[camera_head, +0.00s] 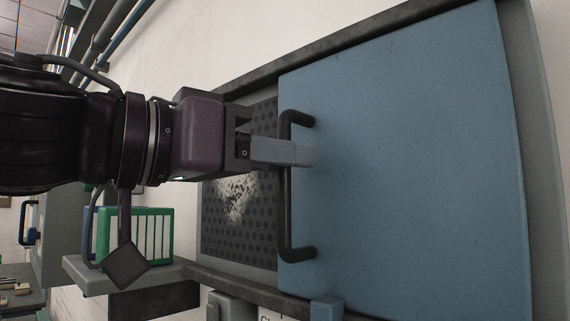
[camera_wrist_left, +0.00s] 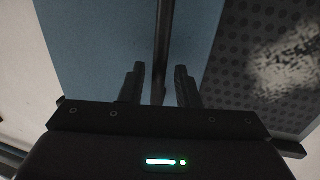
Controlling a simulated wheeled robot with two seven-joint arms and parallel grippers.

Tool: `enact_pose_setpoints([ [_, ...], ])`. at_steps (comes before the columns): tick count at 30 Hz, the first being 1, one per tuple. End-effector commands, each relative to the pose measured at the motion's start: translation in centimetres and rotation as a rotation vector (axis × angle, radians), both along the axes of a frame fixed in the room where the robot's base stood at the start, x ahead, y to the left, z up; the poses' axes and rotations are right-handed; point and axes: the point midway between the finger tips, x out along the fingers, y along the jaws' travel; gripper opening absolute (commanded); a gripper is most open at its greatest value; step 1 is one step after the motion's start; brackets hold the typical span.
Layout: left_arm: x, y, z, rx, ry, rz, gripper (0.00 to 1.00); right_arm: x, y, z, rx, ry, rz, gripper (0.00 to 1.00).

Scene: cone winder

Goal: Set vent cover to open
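The vent cover (camera_head: 420,160) is a blue panel on a dark frame, with a black bar handle (camera_head: 286,215) along its left edge. Left of it a strip of dark perforated grille (camera_head: 262,230) is exposed, with a whitish patch on it. My left gripper (camera_head: 303,155) reaches across the handle's middle. In the left wrist view its two fingers (camera_wrist_left: 160,82) stand apart, with the handle bar (camera_wrist_left: 163,40) between them and a gap on each side. The blue cover (camera_wrist_left: 100,40) and the grille (camera_wrist_left: 240,50) show on either side of the bar. My right gripper is in neither view.
A small shelf (camera_head: 90,280) at lower left holds a green slatted item (camera_head: 140,232), close under my left arm. Pipes (camera_head: 110,35) run along the wall at upper left. A blue block (camera_head: 326,309) sits at the frame's lower edge.

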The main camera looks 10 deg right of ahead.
Motion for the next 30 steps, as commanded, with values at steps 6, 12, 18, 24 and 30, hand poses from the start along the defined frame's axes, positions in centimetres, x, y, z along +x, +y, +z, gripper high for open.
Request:
enact_pose_setpoints([
  [6, -1.6, 3.6, -0.5, -0.003, -0.001, 0.003, 0.29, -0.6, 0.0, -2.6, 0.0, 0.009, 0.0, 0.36],
  [12, -2.5, 5.5, -0.2, -0.001, 0.0, 0.0, 0.29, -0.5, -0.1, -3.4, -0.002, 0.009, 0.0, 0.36],
  [18, -2.7, 5.8, -0.1, 0.0, 0.0, 0.0, 0.29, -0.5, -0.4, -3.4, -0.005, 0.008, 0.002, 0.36],
  [24, -2.7, 5.8, -0.1, 0.0, 0.0, 0.0, 0.29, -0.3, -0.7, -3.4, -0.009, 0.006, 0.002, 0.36],
  [30, -2.6, 5.8, -0.1, 0.0, 0.0, 0.0, 0.29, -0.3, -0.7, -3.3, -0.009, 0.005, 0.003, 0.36],
])
